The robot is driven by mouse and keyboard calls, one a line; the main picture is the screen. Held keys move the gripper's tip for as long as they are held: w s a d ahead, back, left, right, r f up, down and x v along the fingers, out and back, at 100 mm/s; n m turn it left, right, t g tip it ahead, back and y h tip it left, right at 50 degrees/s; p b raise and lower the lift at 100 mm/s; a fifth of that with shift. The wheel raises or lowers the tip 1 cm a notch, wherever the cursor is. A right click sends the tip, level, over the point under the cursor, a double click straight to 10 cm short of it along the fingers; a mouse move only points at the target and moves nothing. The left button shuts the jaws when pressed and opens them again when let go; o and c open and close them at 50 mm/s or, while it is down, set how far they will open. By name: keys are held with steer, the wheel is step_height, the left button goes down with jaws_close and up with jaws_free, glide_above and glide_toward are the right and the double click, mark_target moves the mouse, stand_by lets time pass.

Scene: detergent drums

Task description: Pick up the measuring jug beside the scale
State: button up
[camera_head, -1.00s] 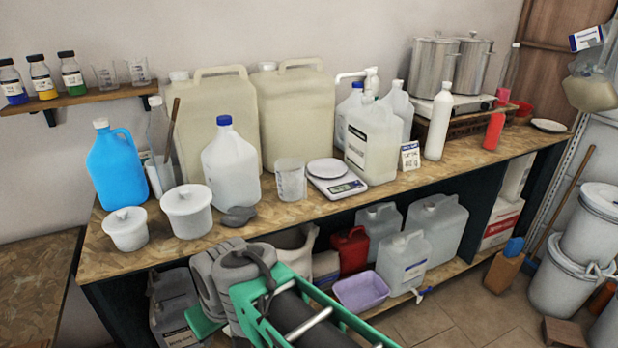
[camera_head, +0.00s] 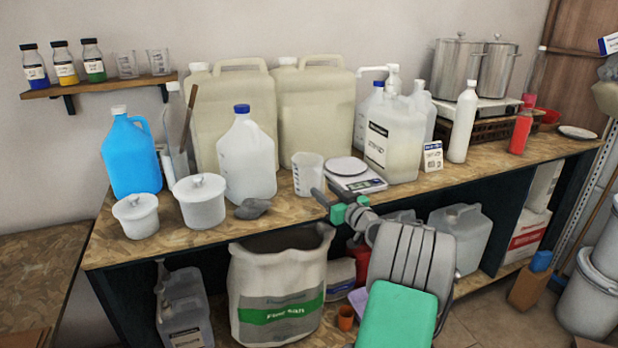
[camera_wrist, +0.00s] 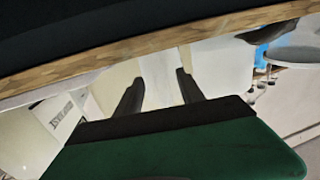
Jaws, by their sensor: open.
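The measuring jug (camera_head: 308,173), pale and translucent with faint blue marks, stands upright on the bench top, just left of the scale (camera_head: 355,175). The scale has a round white plate and a grey display. My gripper (camera_head: 328,203) is at the bench's front edge, in front of the jug and scale and apart from the jug. In the wrist view my two dark fingers (camera_wrist: 158,92) are spread, with a pale shape between them that looks like the jug (camera_wrist: 160,75). Nothing is held.
A white jug with a blue cap (camera_head: 246,165) stands left of the measuring jug, with a grey scoop (camera_head: 253,208) in front. A labelled canister (camera_head: 393,140) stands right of the scale. Large beige canisters (camera_head: 316,110) are behind. The bench edge (camera_head: 215,240) runs below my gripper.

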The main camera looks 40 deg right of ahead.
mark_target(310, 177)
steer(key=w, duration=0.2)
steer(key=shift+w+d, duration=0.15)
steer(key=shift+w, duration=0.15)
steer(key=shift+c, duration=0.4)
jaws_close()
